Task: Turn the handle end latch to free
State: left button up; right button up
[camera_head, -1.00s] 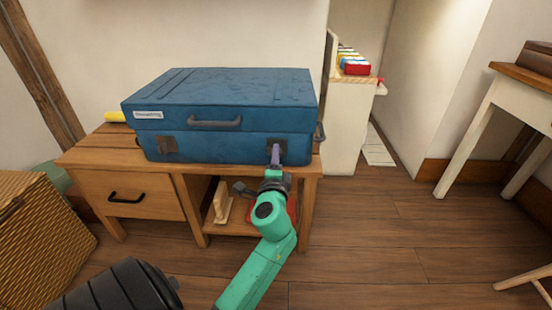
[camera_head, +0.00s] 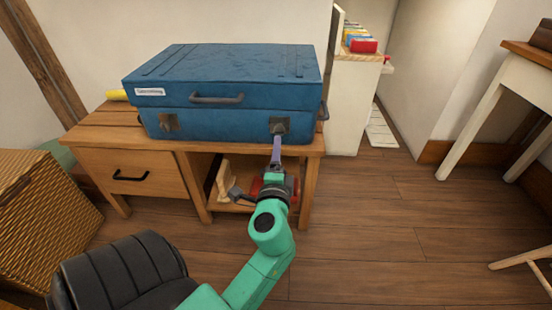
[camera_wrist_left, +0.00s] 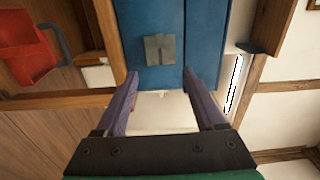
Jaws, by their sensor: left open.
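A blue case (camera_head: 225,125) lies closed on a wooden desk. Its front has a dark carry handle (camera_head: 217,98), a left latch (camera_head: 169,122) and a right latch (camera_head: 279,127) near the right end. My left gripper (camera_head: 277,142) is just in front of and below the right latch, its purple fingers pointing at it. In the left wrist view the latch plate (camera_wrist_left: 160,48) is ahead, centred between the open fingertips (camera_wrist_left: 159,78) and beyond them. Nothing is between the fingers. Whether the fingertips touch the case I cannot tell. My right gripper is not in view.
The desk (camera_head: 135,160) has a drawer and an open shelf holding a red item (camera_head: 262,190). A wicker basket (camera_head: 45,205) stands at left and a black ribbed seat-like item (camera_head: 120,270) at lower left.

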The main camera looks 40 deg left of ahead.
pick_arm(q)
jog(key=v, duration=0.6)
jog(key=shift+s+b, duration=0.15)
jog(key=shift+b, duration=0.2)
jog(key=shift+d, duration=0.1)
